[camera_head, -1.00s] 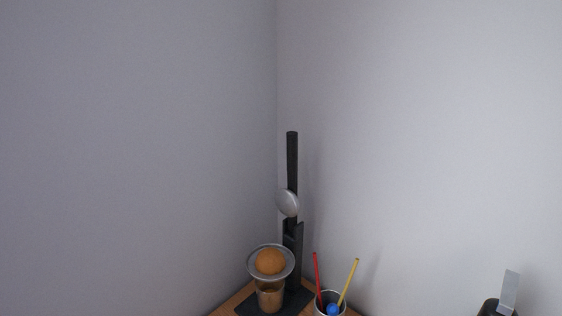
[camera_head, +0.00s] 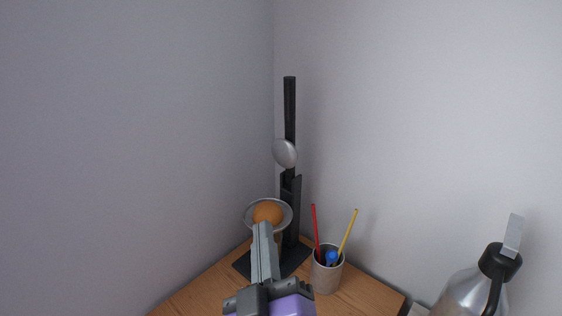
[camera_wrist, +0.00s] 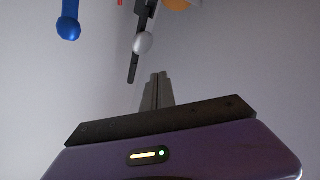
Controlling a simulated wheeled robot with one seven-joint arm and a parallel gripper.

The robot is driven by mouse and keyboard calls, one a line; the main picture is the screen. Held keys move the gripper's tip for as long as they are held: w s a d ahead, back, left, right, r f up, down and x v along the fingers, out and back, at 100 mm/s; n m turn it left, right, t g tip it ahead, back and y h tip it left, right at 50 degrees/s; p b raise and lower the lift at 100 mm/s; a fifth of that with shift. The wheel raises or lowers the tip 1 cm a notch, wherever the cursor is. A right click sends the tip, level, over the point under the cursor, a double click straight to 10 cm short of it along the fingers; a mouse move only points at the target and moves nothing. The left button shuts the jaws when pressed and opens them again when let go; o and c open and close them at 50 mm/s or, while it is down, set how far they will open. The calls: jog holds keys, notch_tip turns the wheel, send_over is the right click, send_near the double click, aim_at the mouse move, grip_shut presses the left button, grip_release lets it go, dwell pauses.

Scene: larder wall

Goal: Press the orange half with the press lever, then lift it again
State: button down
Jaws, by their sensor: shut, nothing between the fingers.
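The press stands in the corner with its black lever (camera_head: 290,110) raised upright and a silver pressing dome (camera_head: 284,153) on it. The orange half (camera_head: 267,212) sits in the grey press bowl (camera_head: 286,222) below the dome. In the head view my gripper (camera_head: 262,226) is shut and empty, its fingertips in front of the bowl and hiding part of it and whatever stands under it. In the wrist view my gripper (camera_wrist: 157,76) points toward the lever (camera_wrist: 132,68) and dome (camera_wrist: 143,43), apart from them. The orange half (camera_wrist: 178,5) shows at the top edge.
A grey cup (camera_head: 326,274) with a red, a yellow and a blue stick stands right of the press. A silver kettle-like vessel (camera_head: 462,292) with a black top is at the lower right. Walls close in behind the wooden counter (camera_head: 190,292).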

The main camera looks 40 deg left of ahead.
jog(key=s+a+r+n+t+h+b, duration=0.1)
jog(key=a+r+n+h, duration=0.15)
jog(key=a+r, duration=0.55)
jog(key=a+r+n+t+h+b, duration=0.1)
jog(key=a+r+n+t+h, duration=0.15)
jog(key=a+r, duration=0.55)
jog(key=h, duration=0.7)
send_near(286, 98)
jog(key=shift+m, duration=0.4)
jog(key=w+p, duration=0.1)
jog(key=w, duration=0.3)
jog(key=w+p, duration=0.1)
jog(key=w, duration=0.1)
jog(key=shift+w+a+r+p, duration=0.2)
jog(key=shift+w+a+p, duration=0.1)
jog(key=shift+w+a, duration=0.1)
jog(key=shift+d, duration=0.1)
